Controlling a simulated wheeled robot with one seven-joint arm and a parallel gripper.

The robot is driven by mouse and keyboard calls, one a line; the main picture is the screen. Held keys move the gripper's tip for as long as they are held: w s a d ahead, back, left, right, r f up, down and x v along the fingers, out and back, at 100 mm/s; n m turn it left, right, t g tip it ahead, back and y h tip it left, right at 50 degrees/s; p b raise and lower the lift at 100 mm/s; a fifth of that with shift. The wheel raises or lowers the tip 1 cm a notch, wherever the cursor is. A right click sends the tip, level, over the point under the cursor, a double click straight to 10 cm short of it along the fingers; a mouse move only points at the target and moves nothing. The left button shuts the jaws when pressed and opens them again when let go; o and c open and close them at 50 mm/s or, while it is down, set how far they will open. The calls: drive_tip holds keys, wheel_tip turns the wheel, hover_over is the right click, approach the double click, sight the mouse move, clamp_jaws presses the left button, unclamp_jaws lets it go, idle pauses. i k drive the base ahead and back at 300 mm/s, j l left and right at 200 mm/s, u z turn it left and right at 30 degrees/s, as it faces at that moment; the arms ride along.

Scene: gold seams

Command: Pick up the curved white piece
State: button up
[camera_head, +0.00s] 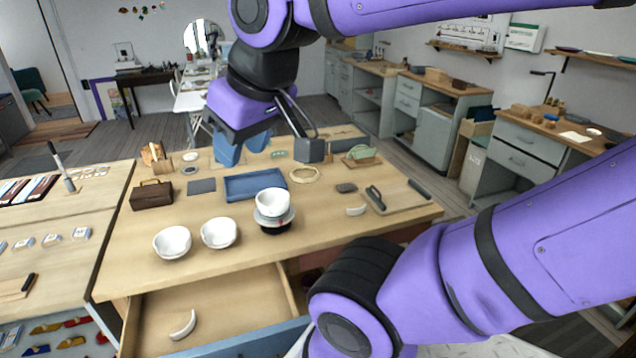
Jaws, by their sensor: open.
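A curved white piece (183,324) lies in the open drawer (228,305) under the front of the table, left of the drawer's middle. A second, smaller curved white piece (356,210) lies on the wooden tabletop (225,266), just left of a grey board. My gripper (270,150) is open and empty, above the back part of the table. It is well apart from both curved pieces, higher and farther back. Its fingertips partly cover what stands behind them.
Two white bowls (172,243) (219,233) and a bowl on a dark stand (272,205) stand near the table's front. My purple arm crosses the right foreground.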

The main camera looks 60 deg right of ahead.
sight(351, 212)
drive_tip(key=i+z, duration=0.1)
drive_tip(key=z, duration=0.3)
drive_tip(key=i+z, duration=0.15)
drive_tip(key=z, duration=0.2)
drive_tip(key=k+z, duration=0.15)
drive_tip(key=z, duration=0.55)
drive_tip(key=l+z, duration=0.25)
drive_tip(key=l, duration=0.25)
drive_tip(key=i+l+u, duration=0.15)
drive_tip(key=l+u, duration=0.15)
drive_tip(key=u, duration=0.15)
drive_tip(key=l+u, duration=0.4)
drive_tip(key=u, duration=0.7)
drive_tip(key=i, duration=0.05)
